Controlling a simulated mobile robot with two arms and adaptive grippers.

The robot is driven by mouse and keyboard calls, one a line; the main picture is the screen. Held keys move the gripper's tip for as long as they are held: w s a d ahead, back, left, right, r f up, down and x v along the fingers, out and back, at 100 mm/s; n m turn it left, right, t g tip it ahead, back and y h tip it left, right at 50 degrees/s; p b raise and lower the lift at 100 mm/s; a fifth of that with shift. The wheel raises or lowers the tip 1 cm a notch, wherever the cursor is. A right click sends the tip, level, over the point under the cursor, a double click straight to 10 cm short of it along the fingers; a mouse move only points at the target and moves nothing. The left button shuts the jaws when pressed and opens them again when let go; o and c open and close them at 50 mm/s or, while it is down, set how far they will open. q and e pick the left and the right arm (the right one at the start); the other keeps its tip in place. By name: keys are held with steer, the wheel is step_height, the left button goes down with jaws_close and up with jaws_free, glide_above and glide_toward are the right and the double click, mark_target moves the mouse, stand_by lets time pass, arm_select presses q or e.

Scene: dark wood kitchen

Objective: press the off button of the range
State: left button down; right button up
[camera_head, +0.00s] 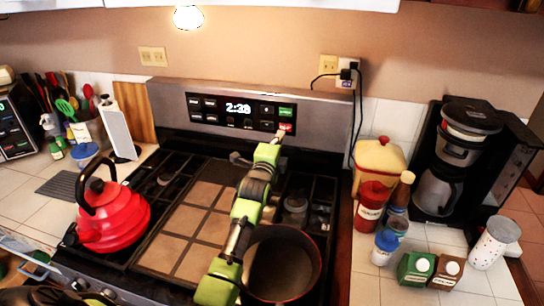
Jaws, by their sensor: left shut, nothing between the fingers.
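The range's control panel (210,117) stands upright at the back of the stove, with a lit clock reading about 2:38. On its right end is a green button (286,112), and below it a small red button (287,126), likely the off button; its label is too small to read. My left arm reaches over the cooktop from the bottom. My left gripper (281,135) is shut and empty, its tip just below the red button. I cannot tell whether it touches. My right gripper is not in view.
A red kettle (118,216) stands on the left of the cooktop, and a dark pot (313,262) is right beside my forearm. A coffee maker (462,145), canisters and small bottles crowd the right counter. A black cord (357,115) hangs just right of the panel.

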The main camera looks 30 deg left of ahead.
arm_select(q)
steer(key=f+b+v, duration=0.1)
steer(key=v, duration=0.6)
steer(key=shift+s+b, duration=0.2)
steer(key=shift+b, duration=0.1)
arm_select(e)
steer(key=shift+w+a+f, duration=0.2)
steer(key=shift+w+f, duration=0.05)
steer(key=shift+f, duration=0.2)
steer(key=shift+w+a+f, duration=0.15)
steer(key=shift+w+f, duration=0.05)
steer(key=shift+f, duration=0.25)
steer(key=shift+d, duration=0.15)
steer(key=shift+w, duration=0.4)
